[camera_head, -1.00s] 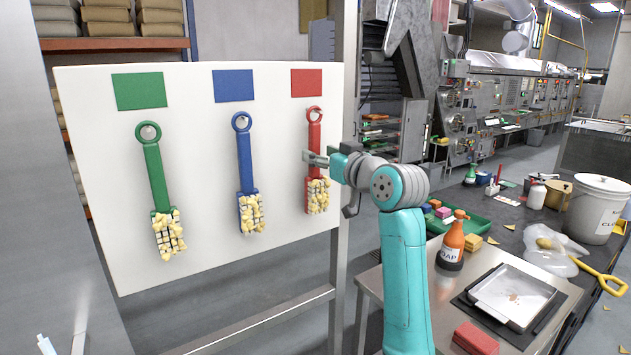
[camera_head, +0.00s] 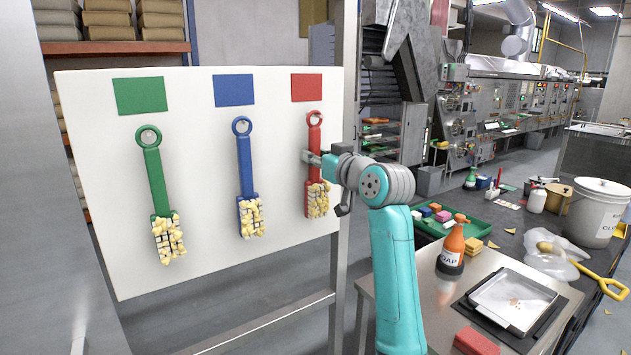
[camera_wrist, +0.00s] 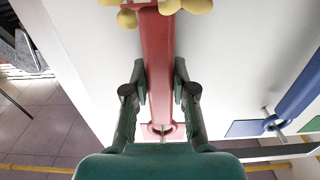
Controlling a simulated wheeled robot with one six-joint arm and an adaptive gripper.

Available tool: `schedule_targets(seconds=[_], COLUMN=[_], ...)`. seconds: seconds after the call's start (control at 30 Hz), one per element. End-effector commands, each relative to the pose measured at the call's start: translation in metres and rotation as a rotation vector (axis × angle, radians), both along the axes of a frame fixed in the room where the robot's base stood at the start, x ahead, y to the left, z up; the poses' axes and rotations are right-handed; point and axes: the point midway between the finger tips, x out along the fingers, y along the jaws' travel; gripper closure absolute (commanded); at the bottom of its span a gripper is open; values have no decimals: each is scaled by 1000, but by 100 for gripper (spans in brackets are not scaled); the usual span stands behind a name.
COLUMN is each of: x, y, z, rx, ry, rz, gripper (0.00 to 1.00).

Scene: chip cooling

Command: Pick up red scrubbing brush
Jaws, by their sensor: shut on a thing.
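The red scrubbing brush (camera_head: 313,136) hangs at the right of the white board (camera_head: 200,180), below a red square (camera_head: 306,88). Its ring end is up, around a peg, and its bristle end is down with pale yellow bits on it. My gripper (camera_head: 309,158) is at the brush's handle. In the wrist view the two dark green fingers (camera_wrist: 158,88) stand on either side of the red handle (camera_wrist: 158,60) and are shut on it. The brush still hangs against the board, with its ring (camera_wrist: 160,130) by the peg.
A blue brush (camera_head: 243,170) and a green brush (camera_head: 155,180) hang to the left on the same board. A metal post stands at the board's right edge. To the right, a table holds a soap bottle (camera_head: 452,247), a metal tray (camera_head: 510,300) and a red block (camera_head: 476,341).

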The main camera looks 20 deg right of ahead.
Motion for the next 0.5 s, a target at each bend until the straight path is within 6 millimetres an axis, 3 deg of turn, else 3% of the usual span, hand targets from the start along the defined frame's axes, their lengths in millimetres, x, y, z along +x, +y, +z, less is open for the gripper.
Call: schedule_targets(seconds=[0.37,0.5], x=[0,-18], y=[0,-7], z=[16,15], rx=[0,-1], ry=[-2,-1], rz=[0,-2], gripper=[100,100])
